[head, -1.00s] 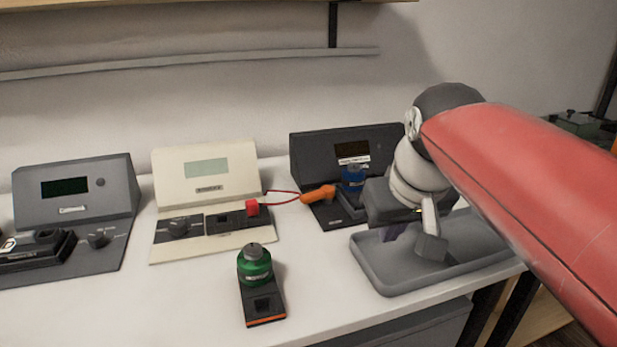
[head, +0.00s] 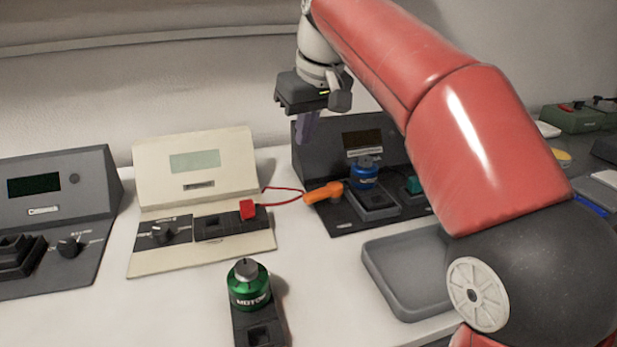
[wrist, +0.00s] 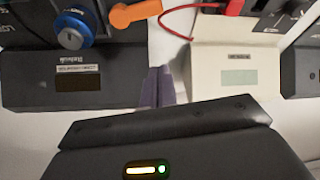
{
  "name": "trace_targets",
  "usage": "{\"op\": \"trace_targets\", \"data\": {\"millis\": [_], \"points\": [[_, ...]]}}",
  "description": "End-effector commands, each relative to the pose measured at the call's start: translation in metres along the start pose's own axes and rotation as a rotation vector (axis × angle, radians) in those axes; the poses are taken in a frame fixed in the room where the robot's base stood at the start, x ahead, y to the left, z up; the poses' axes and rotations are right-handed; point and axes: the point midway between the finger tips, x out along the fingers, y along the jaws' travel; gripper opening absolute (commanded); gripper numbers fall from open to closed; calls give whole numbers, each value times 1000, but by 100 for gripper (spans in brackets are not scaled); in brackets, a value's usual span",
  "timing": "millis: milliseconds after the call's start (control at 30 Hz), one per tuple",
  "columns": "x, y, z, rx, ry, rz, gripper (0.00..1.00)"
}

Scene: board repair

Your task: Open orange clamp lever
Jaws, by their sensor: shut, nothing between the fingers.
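The orange clamp lever (head: 323,193) lies across the left edge of the dark test station (head: 333,222), beside a blue motor (head: 364,173). A red wire loops from it to the cream station. The orange lever also shows at the top of the wrist view (wrist: 135,13). My gripper (head: 307,127) is up above the back of the bench, higher than the lever and a little left of it. Its purple fingers are shut and empty, pointing down. In the wrist view the fingers (wrist: 158,87) appear between the dark and cream stations, apart from the lever.
The cream station (head: 196,165) with a red clip (head: 247,209) stands left of the lever. A green motor (head: 249,285) sits on a dark holder in front. A grey tray (head: 375,275) is at the right front. Bare white bench lies between them.

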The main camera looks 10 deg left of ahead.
Motion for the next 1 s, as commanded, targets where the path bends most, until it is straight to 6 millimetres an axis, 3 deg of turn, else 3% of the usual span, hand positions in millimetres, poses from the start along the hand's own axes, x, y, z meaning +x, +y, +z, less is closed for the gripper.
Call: {"op": "trace_targets", "data": {"millis": [267,667,1000], "points": [[18,0,1,1,-2,0,0],[101,0,1,1,-3,0,0],[88,0,36,1,1,1,0]]}}
